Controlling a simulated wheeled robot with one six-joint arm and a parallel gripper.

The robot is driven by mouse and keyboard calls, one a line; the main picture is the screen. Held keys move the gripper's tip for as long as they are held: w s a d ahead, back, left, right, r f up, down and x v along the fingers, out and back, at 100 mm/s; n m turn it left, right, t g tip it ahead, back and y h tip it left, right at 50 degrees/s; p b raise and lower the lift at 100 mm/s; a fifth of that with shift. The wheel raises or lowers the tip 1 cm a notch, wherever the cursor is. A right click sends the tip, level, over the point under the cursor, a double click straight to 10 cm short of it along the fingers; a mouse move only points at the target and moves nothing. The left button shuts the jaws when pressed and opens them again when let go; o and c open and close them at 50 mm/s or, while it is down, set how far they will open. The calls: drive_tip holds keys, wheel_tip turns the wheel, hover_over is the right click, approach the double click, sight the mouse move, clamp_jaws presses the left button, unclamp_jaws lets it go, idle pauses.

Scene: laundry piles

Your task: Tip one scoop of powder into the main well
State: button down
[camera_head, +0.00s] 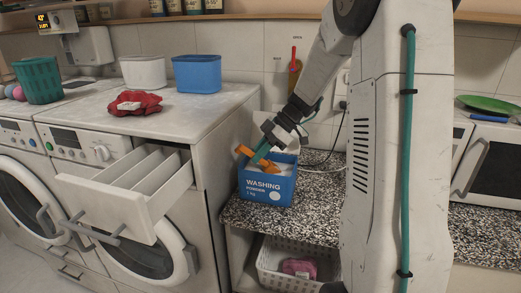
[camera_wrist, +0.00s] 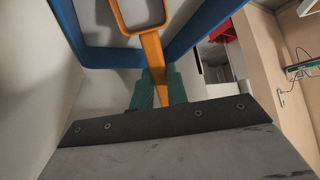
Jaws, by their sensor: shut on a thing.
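The blue washing powder box (camera_head: 267,188) stands open on the speckled counter, right of the washing machine. My gripper (camera_head: 262,150) points down into the box top, its teal fingers shut on the orange scoop (camera_head: 268,167). In the wrist view the scoop (camera_wrist: 153,52) runs up from between my fingertips (camera_wrist: 158,92), with the blue box rim (camera_wrist: 75,30) around it. I cannot tell how much powder the scoop holds. The washing machine's white dispenser drawer (camera_head: 115,209) is pulled out, showing several compartments; their floors are hard to see.
A red cloth (camera_head: 135,103), a white tub (camera_head: 143,71) and a blue tub (camera_head: 197,73) are on the machine tops. A green basket (camera_head: 38,80) is at far left. A white basket (camera_head: 275,268) is under the counter. The machine's side panel rises between box and drawer.

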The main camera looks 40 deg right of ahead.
sight(247, 148)
drive_tip(key=shift+w+a+r+g+h, duration=0.25)
drive_tip(key=shift+a+r+h, duration=0.45)
drive_tip(key=shift+h, duration=0.1)
drive_tip(key=shift+w+a+r+g+h, duration=0.25)
drive_tip(key=shift+a+r+h, duration=0.35)
drive_tip(key=shift+a+h, duration=0.15)
drive_tip(key=shift+w+a+r+g+h, duration=0.15)
drive_tip(key=shift+r+g+h, duration=0.1)
drive_tip(key=shift+r+h, duration=0.35)
drive_tip(key=shift+a+r+g+h, duration=0.2)
drive_tip(key=shift+r+h, duration=0.35)
drive_tip(key=shift+h, duration=0.1)
drive_tip(key=shift+w+a+r+g+h, duration=0.15)
drive_tip(key=shift+r+g+h, duration=0.1)
drive_tip(key=shift+r+h, duration=0.35)
drive_tip(key=shift+s+f, duration=0.1)
